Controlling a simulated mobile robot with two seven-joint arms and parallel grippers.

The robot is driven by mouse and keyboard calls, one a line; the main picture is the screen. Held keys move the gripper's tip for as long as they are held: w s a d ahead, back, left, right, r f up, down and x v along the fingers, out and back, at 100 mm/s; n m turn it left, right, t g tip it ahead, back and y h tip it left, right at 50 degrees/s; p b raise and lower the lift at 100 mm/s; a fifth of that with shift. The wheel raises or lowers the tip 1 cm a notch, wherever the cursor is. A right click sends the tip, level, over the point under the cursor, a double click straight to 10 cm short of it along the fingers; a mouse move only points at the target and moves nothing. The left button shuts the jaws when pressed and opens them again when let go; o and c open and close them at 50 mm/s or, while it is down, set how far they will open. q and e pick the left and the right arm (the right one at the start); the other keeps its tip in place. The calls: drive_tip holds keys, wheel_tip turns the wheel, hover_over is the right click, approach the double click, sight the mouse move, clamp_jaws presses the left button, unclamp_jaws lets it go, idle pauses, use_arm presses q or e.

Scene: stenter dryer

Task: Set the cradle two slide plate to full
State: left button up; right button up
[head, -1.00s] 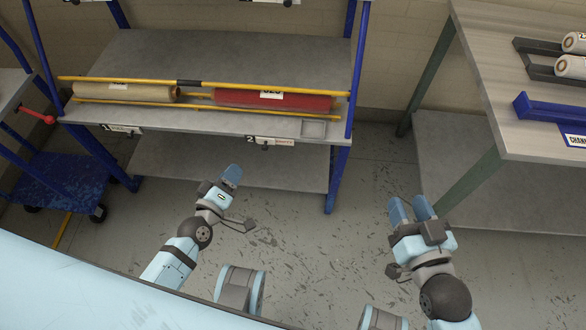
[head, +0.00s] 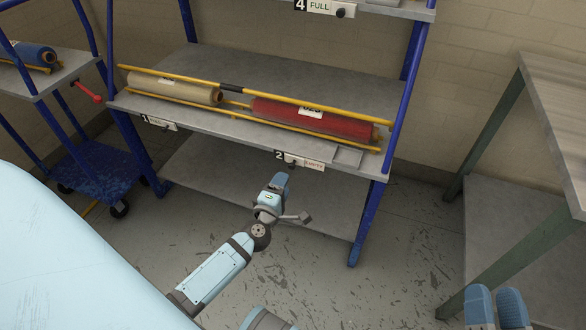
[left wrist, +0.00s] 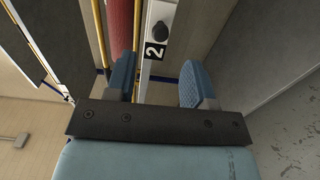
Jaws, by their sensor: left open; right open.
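The cradle two slide plate (head: 300,161) is on the front edge of the rack's shelf, below the red roll (head: 312,117). It shows a "2", a dark knob just right of the number and the word EMPTY in red. My left gripper (head: 277,183) is open and empty, just below and in front of the plate. In the left wrist view, the knob (left wrist: 161,30) and the "2" lie beyond the gap between my open fingers (left wrist: 160,82), apart from them. My right gripper (head: 495,304) is open and empty at the bottom right, far from the plate.
A tan roll (head: 175,88) lies left of the red one. Plate 1 (head: 160,123) is on the same edge, and plate 4 (head: 320,7), reading FULL, is above. A workbench (head: 550,110) stands right and a blue cart (head: 103,173) left. The floor in front is clear.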

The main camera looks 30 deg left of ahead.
sight(291, 168)
use_arm(q)
drive_tip(key=b+x, duration=0.1)
drive_tip(key=x, duration=0.6)
drive_tip(key=shift+w, duration=0.4)
use_arm(e)
drive_tip(key=shift+f, duration=0.8)
use_arm(q)
drive_tip(key=shift+c, duration=0.5)
clamp_jaws()
drive_tip(key=d+p, duration=0.1)
drive_tip(key=d, duration=0.2)
drive_tip(key=w+d, duration=0.1)
drive_tip(key=d, duration=0.2)
drive_tip(key=shift+w+p, duration=0.2)
drive_tip(key=shift+p, duration=0.15)
use_arm(e)
drive_tip(key=shift+w+d+r, duration=0.15)
drive_tip(key=shift+d+r, duration=0.65)
drive_tip(key=shift+r, duration=0.3)
